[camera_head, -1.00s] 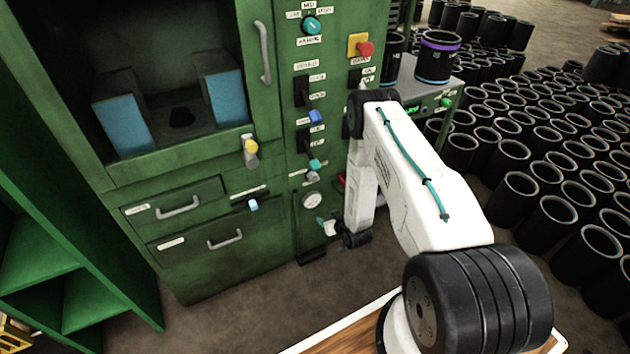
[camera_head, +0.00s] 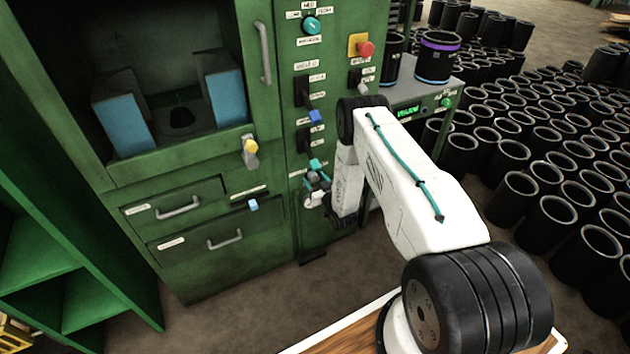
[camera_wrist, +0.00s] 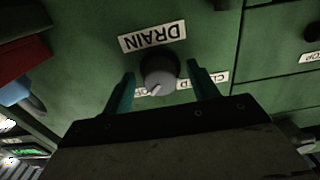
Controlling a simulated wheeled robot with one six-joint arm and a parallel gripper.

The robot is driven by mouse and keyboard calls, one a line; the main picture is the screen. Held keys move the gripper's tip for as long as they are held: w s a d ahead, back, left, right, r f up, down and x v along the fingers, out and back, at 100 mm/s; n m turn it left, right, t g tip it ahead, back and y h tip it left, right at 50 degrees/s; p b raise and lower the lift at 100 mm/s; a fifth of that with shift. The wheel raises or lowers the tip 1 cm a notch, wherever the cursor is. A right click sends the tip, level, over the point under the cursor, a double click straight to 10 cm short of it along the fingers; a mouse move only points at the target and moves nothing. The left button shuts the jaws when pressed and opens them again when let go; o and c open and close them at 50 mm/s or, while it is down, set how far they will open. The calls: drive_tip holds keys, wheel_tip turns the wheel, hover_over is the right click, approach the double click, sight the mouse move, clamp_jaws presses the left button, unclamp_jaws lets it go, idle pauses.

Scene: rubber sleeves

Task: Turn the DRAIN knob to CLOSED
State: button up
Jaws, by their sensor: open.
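The DRAIN knob (camera_wrist: 160,74) is a round grey knob on the green panel in the wrist view. The DRAIN label (camera_wrist: 152,36) appears upside down above it. Two more labels sit at the knob's lower left and right, partly hidden; the right one (camera_wrist: 216,77) is only partly readable. A pale pointer mark shows on the knob's lower edge. My gripper (camera_wrist: 162,88) is open, its teal fingers on either side of the knob, and I cannot tell whether they touch it.
Drawers with handles (camera_head: 225,240) are to the left. Many black sleeves (camera_head: 515,195) stand on the right. Floor in front is clear.

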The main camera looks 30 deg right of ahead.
drive_tip(key=shift+w, duration=0.15)
drive_tip(key=c, duration=1)
drive_tip(key=shift+n, duration=0.3)
drive_tip(key=n, duration=0.3)
drive_tip(key=shift+n, duration=0.3)
drive_tip(key=n, duration=0.9)
drive_tip(key=shift+d, duration=0.1)
drive_tip(key=n, duration=0.4)
drive_tip(key=shift+n, duration=0.3)
